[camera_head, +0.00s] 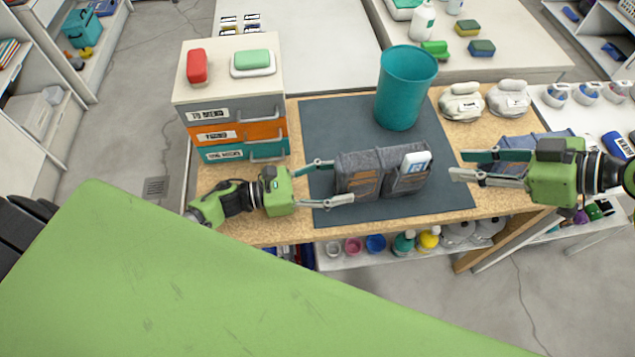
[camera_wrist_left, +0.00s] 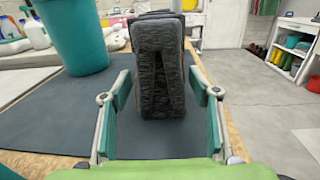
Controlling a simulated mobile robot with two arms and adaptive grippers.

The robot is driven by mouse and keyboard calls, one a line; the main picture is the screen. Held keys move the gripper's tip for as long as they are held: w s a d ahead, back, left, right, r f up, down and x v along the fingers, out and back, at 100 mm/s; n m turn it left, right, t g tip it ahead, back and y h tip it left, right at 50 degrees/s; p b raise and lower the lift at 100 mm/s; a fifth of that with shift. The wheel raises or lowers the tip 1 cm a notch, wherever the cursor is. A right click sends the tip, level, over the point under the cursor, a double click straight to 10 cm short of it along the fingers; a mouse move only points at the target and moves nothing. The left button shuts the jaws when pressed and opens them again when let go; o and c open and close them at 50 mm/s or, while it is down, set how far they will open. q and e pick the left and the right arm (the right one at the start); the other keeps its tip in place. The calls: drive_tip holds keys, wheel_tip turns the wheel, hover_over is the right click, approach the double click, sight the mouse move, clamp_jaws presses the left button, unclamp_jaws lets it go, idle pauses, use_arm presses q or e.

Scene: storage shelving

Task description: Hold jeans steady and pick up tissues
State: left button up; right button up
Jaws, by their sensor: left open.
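The dark grey jeans (camera_head: 350,162) stand as a thick folded bundle on the dark mat, with pockets on the near side. A white and blue tissue packet (camera_head: 416,160) sticks up from the right pocket. My left gripper (camera_head: 336,180) is open at the left end of the jeans, one finger toward the far side and one toward the near side. In the left wrist view the jeans' end (camera_wrist_left: 162,85) stands between the open fingers (camera_wrist_left: 162,92), with gaps on both sides. My right gripper (camera_head: 459,165) is open and empty, to the right of the jeans and tissues, pointing left.
A teal bin (camera_head: 405,90) stands behind the jeans on the mat (camera_head: 330,120). A drawer stack (camera_head: 235,110) is at left, with soap dishes on top. White bundles (camera_head: 462,103) lie at the back right. Blue-grey folded cloth (camera_head: 540,140) lies behind my right gripper.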

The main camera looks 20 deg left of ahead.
sight(369, 176)
use_arm(q)
drive_tip(key=x, duration=0.7)
drive_tip(key=shift+w+d, duration=0.15)
drive_tip(key=shift+d, duration=0.1)
